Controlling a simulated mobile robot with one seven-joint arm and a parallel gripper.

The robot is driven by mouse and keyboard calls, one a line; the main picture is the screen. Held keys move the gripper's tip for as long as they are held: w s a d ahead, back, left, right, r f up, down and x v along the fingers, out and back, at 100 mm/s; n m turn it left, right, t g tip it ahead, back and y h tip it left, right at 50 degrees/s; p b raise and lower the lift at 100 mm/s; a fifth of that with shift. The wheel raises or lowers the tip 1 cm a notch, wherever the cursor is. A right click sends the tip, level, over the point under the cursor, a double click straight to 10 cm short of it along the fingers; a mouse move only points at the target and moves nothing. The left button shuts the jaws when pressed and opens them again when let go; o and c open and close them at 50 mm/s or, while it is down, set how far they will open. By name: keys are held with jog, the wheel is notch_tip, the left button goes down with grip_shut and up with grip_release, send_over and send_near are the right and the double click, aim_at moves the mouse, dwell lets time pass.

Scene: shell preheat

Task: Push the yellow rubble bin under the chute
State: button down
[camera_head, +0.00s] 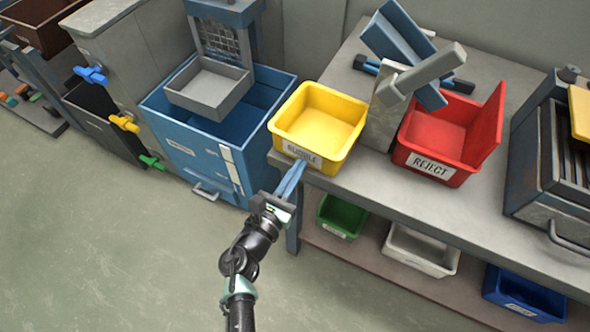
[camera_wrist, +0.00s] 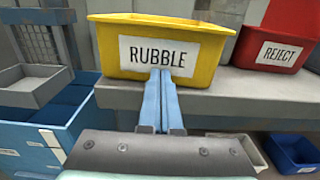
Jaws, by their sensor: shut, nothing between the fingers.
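The yellow rubble bin (camera_head: 318,122) stands upright and empty on the grey bench, at its left end. Its white RUBBLE label (camera_wrist: 158,54) faces my gripper in the wrist view. A tilted blue trough (camera_head: 402,52), which looks like the chute, is behind and to the right of the bin, on a grey upright stand. My gripper (camera_head: 297,172) is shut and empty, its blue fingers together. The fingertips (camera_wrist: 161,73) are at the lower front of the bin, over the label's bottom edge; I cannot tell whether they touch. The chute is not clear in the wrist view.
A red REJECT bin (camera_head: 438,135) stands right of the stand on the bench (camera_head: 400,191). A large blue box with a grey tray (camera_head: 208,88) is to the left. Green, white and blue bins sit on the lower shelf. The floor (camera_head: 110,240) at front left is clear.

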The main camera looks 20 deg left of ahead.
jog(key=b, duration=0.3)
send_near(320, 129)
jog(key=w, duration=0.1)
jog(key=w+d+r, duration=0.1)
jog(key=w, duration=0.1)
jog(key=shift+d, duration=0.1)
jog(key=shift+w+r, duration=0.15)
jog(key=shift+w, duration=0.1)
